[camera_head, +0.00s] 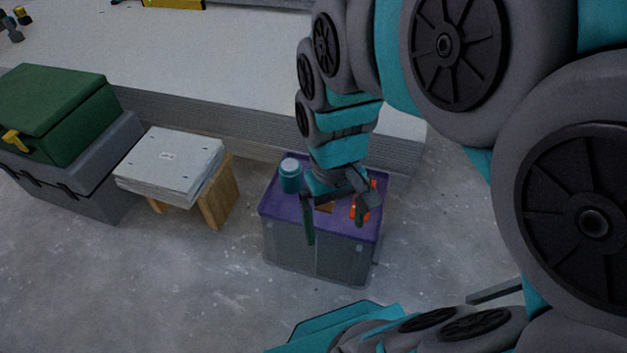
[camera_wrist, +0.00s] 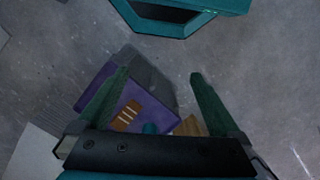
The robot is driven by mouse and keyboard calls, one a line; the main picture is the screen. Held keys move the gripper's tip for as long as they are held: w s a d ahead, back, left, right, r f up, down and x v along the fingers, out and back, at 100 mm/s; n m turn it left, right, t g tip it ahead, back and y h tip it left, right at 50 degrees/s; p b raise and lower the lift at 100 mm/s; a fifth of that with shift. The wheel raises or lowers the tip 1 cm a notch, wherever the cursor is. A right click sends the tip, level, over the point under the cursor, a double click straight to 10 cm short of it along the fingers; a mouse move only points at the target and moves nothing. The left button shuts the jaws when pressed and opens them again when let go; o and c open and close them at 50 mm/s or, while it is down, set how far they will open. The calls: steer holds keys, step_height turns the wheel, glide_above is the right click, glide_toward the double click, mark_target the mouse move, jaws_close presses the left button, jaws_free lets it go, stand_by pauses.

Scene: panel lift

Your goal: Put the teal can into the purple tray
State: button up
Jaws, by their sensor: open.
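The teal can (camera_head: 290,176) stands upright at the back left corner of the purple tray (camera_head: 282,212), which tops a grey box. In the wrist view a small teal patch, apparently the can (camera_wrist: 150,128), shows just above my gripper's palm, which hides part of it. The purple tray also shows there (camera_wrist: 96,92). My gripper (camera_head: 335,234) is open and empty, above the tray and to the right of the can. Its two green fingers are spread apart in the wrist view (camera_wrist: 158,75), and the can is not between their tips.
Orange items (camera_head: 373,185) and a brown slatted piece (camera_wrist: 127,115) are on the tray. To the left are a wooden stool with white panels (camera_head: 168,160) and a green toolbox (camera_head: 55,105) on a grey case. A long panel stack (camera_head: 220,50) lies behind.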

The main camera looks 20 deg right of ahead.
steer(key=s, duration=0.7)
steer(key=shift+s+f+m, duration=0.15)
steer(key=shift+f+m, duration=0.05)
steer(key=shift+m, duration=0.1)
